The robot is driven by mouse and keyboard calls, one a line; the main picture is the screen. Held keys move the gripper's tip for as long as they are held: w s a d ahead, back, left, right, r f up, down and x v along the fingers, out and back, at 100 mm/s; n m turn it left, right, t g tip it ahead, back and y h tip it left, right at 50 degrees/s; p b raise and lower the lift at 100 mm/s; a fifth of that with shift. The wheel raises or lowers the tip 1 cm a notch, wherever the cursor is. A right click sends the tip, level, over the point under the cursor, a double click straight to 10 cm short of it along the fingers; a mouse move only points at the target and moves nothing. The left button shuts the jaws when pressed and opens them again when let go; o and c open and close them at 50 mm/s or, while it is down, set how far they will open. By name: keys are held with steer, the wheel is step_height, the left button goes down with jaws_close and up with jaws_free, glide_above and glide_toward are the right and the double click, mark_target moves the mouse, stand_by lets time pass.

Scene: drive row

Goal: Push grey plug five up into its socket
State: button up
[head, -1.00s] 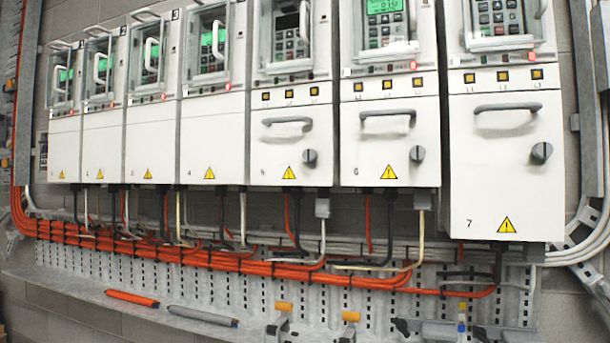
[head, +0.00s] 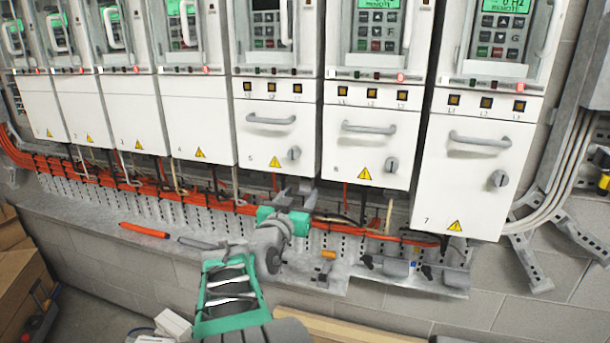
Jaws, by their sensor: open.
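Drive five (head: 265,138) is a white cabinet with a grey handle, a rotary knob and a yellow warning triangle. My gripper (head: 296,190) is at its bottom edge, towards the right corner, with its two grey fingers pointing up and spread apart. The green gripper body (head: 284,219) sits just below, in front of the cables. I cannot make out grey plug five clearly; the fingers and gripper body cover that spot. Whether the plug is between the fingers or touching them, I cannot tell. The socket is hidden under the cabinet.
Drive six (head: 370,145) and drive seven (head: 475,170) stand to the right. Orange cables (head: 130,175) run along the perforated rail beneath the row. An orange rod (head: 145,230) lies on the ledge. Clamps (head: 395,265) sit to the right of my arm. Cardboard boxes (head: 20,270) are lower left.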

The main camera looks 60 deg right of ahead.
mark_target(305, 187)
steer(key=d, duration=0.1)
steer(key=d+p, duration=0.1)
steer(key=d, duration=0.1)
steer(key=w+d, duration=0.1)
steer(key=d, duration=0.1)
steer(key=shift+c, duration=0.3)
jaws_close()
stand_by(1.0)
